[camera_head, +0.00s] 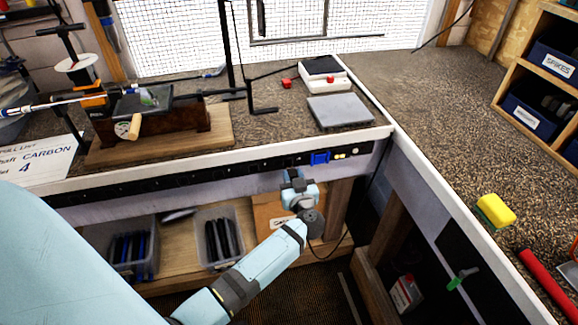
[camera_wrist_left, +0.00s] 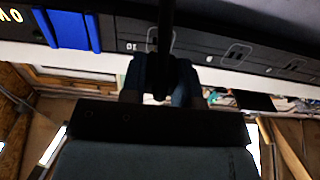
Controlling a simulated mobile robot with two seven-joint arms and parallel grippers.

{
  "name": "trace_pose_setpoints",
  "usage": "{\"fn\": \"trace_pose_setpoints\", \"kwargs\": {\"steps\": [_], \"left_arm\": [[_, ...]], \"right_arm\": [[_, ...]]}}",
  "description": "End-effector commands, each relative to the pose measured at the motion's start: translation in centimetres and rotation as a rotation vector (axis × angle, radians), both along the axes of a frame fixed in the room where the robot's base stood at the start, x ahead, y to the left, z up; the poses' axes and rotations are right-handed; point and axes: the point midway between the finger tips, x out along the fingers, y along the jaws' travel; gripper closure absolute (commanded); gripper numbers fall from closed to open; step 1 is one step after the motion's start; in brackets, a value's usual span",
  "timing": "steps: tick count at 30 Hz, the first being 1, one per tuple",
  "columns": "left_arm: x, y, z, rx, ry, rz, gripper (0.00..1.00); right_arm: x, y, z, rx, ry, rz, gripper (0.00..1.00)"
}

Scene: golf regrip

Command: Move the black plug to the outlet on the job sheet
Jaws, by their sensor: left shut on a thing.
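My left gripper (camera_head: 291,174) is just below the black outlet strip (camera_head: 225,166) on the bench's front edge. In the left wrist view the left gripper (camera_wrist_left: 163,85) is shut on the dark black plug (camera_wrist_left: 160,97), mostly hidden between its blue fingers. A black cord (camera_wrist_left: 165,28) crosses in front of the strip (camera_wrist_left: 200,47), where outlet outlines show. I cannot tell whether the plug touches the strip. The job sheet (camera_head: 38,163) at the left reads "CARBON" and "4". My right gripper is out of view.
A blue block (camera_head: 320,158) sits on the strip right of the gripper, also in the left wrist view (camera_wrist_left: 68,29). Clear bins (camera_head: 220,238) stand on the shelf below. A vise (camera_head: 150,113) and a grey pad (camera_head: 339,111) are on the bench.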

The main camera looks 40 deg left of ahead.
Motion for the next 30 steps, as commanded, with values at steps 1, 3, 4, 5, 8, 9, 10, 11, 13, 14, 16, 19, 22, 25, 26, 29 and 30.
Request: {"fn": "trace_pose_setpoints", "kwargs": {"steps": [1, 3, 4, 5, 8, 9, 10, 11, 13, 14, 16, 19, 22, 25, 26, 29, 30], "left_arm": [[-0.1, -0.2, 0.1, -0.001, 0.001, 0.0, 1.0], [-0.3, -0.4, 0.1, -0.001, 0.001, 0.0, 1.0], [-0.4, -0.5, 0.1, -0.001, 0.001, 0.0, 1.0], [-0.5, -0.5, 0.1, -0.001, 0.001, 0.0, 1.0], [-0.7, -0.8, 0.1, 0.0, 0.001, 0.001, 1.0], [-0.8, -1.0, 0.1, 0.001, 0.001, 0.001, 1.0], [-0.9, -1.1, 0.1, 0.001, 0.001, 0.001, 1.0], [-1.0, -1.1, 0.1, 0.001, 0.001, 0.001, 1.0], [-1.2, -1.4, 0.1, -0.001, 0.001, 0.001, 1.0], [-1.3, -1.5, 0.1, -0.001, 0.001, 0.001, 1.0], [-1.5, -1.7, 0.1, -0.002, 0.001, 0.001, 1.0], [-1.7, -1.9, 0.1, -0.001, 0.001, 0.001, 1.0], [-1.8, -2.1, 0.1, 0.0, 0.0, 0.001, 1.0], [-1.8, -2.1, 0.0, 0.0, 0.0, 0.001, 1.0], [-1.8, -2.1, 0.0, 0.0, 0.0, 0.001, 1.0], [-1.8, -2.1, 0.0, 0.0, 0.0, 0.001, 1.0], [-1.8, -2.1, 0.0, 0.0, 0.0, 0.001, 1.0]], "right_arm": [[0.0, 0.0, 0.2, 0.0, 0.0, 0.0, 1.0], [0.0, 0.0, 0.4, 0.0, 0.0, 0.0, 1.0], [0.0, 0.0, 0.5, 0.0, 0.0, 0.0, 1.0], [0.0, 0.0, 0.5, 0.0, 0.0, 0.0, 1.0], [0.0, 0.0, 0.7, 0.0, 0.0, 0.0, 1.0], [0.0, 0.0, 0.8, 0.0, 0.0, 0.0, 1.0], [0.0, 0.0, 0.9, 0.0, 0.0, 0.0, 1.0], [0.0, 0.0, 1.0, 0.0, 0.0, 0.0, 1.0], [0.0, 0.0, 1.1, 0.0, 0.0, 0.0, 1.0], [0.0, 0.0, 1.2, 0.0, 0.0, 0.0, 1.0], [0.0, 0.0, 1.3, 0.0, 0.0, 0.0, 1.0], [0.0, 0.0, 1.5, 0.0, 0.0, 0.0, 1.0], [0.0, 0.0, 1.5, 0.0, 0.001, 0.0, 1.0], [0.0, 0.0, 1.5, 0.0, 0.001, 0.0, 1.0], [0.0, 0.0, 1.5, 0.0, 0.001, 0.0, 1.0], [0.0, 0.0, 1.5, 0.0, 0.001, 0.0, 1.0], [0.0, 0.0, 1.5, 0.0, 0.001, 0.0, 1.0]]}}
